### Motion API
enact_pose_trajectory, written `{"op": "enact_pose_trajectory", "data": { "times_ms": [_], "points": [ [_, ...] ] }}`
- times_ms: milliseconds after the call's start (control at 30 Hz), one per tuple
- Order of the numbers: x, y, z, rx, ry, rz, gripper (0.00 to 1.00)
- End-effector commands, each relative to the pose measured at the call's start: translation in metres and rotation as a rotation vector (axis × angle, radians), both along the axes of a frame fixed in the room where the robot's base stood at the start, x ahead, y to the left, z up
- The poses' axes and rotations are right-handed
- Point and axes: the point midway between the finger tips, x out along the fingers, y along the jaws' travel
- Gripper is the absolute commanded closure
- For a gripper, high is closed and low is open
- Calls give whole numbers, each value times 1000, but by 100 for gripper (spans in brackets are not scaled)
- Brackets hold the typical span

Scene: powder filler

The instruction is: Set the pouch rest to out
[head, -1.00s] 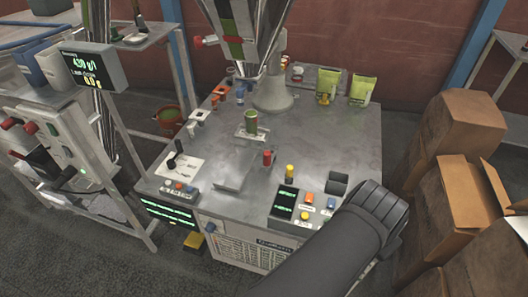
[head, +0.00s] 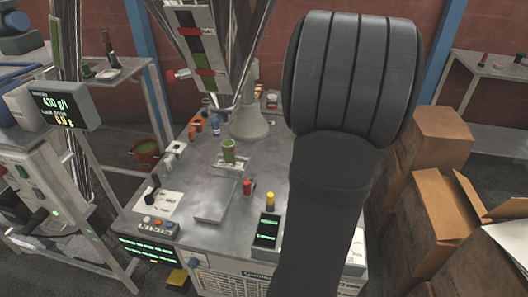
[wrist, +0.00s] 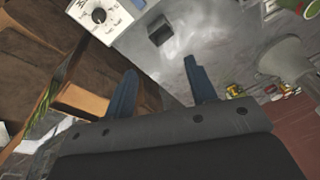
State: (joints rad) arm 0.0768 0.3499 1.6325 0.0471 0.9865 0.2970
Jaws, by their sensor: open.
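A flat grey metal plate (head: 214,201) lies on the machine's steel top (head: 190,225), in front of a green cup (head: 229,152). It looks like the pouch rest, but I cannot tell for sure or read its position. A red knob (head: 247,187) and a yellow-topped post (head: 270,201) stand to its right. My gripper (wrist: 160,68) is open and empty in the wrist view, its two blue fingers apart, with the steel top beyond them. The head view does not show the fingers; my arm covers the right part of the top there.
A filler cone (head: 250,122) stands behind the cup. A panel with a dial (wrist: 99,15) and a dark block (wrist: 160,32) show in the wrist view. Cardboard boxes (head: 438,150) stand at the right. A control box with a lever (head: 154,187) sits at the front left.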

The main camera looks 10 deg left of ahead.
Motion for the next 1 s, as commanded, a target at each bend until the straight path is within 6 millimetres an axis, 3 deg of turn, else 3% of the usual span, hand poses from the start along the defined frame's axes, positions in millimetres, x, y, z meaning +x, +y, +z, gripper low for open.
{"op": "enact_pose_trajectory", "data": {
  "times_ms": [100,300,500,633,800,1000],
  "points": [
    [40,39,-20,-4,32,72,49],
    [91,111,-59,-17,81,182,49],
    [126,192,-108,-34,125,289,49],
    [136,238,-138,-48,149,345,49],
    [140,273,-161,-59,165,387,49],
    [140,282,-174,-62,169,397,49]
  ]
}}
